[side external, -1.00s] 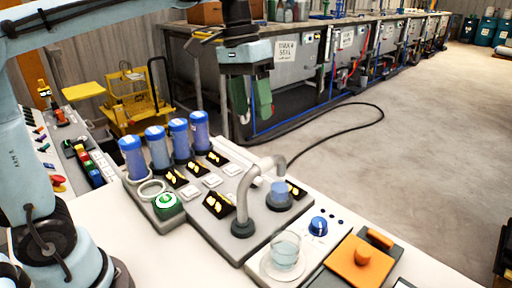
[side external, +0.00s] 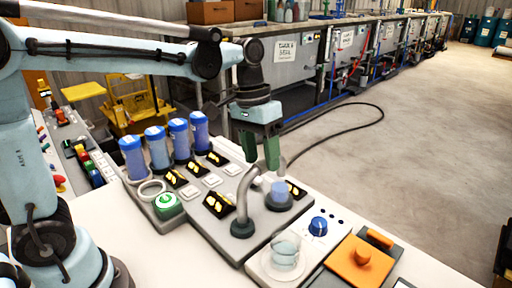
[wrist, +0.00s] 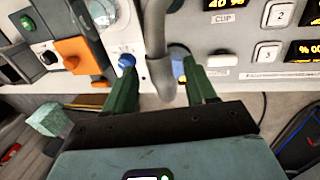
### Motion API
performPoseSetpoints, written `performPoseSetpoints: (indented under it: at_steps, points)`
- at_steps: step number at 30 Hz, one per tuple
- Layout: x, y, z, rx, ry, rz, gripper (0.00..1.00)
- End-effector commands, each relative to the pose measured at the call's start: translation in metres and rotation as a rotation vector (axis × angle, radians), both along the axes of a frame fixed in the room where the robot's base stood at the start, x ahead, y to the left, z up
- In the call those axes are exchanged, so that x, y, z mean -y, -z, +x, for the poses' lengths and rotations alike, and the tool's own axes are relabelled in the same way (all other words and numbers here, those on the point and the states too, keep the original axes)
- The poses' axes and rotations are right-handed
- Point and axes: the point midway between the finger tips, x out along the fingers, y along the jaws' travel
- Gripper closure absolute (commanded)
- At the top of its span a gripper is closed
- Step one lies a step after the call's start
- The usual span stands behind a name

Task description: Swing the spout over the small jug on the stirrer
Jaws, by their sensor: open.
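The spout (side external: 243,196) is a grey bent pipe rising from a dark round base on the grey panel. Its bend reaches right, toward a bluish cup (side external: 279,190) in a dark holder. The small jug (side external: 286,250) is clear glass and stands on the white stirrer (side external: 262,268), nearer the camera. My gripper (side external: 261,158) is open and points down at the spout's bend, partly hiding it. In the wrist view, the spout (wrist: 157,35) passes between the two green fingers (wrist: 160,75), with gaps on both sides. The jug (wrist: 100,10) shows at the top edge there.
The stirrer's blue knob (side external: 318,226) is right of the jug. Several blue-capped tubes (side external: 158,150) stand behind left, with small yellow-lit displays (side external: 218,205) between. The white bench front (side external: 175,250) is clear.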

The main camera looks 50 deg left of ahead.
Motion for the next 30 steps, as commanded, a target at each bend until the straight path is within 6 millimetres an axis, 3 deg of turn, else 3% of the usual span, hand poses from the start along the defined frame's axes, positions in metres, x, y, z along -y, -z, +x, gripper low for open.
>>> performPoseSetpoints:
  at_steps: [14, 24, 30]
  points:
    - [0.0019, 0.0101, -0.0001, 0.0, 0.0, 0.0, 0.46]
    - [0.0019, 0.0098, -0.0001, 0.0, 0.0, 0.0, 0.98]
    - [0.0018, 0.0097, -0.0001, 0.0, 0.0, 0.0, 1.0]
